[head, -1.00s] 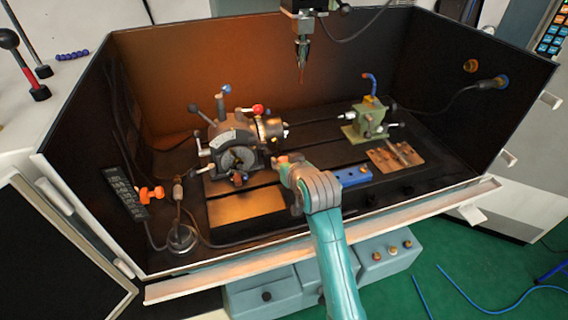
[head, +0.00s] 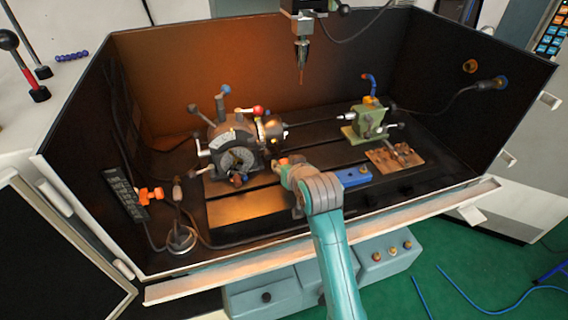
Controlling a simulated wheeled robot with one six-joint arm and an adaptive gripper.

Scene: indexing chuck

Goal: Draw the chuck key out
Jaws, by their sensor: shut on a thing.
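The indexing head (head: 236,152) stands on the left of the machine table, with the grey chuck (head: 271,130) on its right side. My gripper (head: 284,164) is in front of and just below the chuck, largely hidden by my own wrist. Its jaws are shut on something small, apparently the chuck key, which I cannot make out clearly. A small orange patch shows at the gripper's far end. I cannot tell whether the key's tip is in the chuck's socket or clear of it.
A green tailstock (head: 367,122) stands at the right. A blue block (head: 354,177) lies close to the right of my wrist. A brown plate with parts (head: 394,160) is farther right. A spindle with a tool (head: 302,50) hangs above. Dark enclosure walls (head: 250,60) surround the table.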

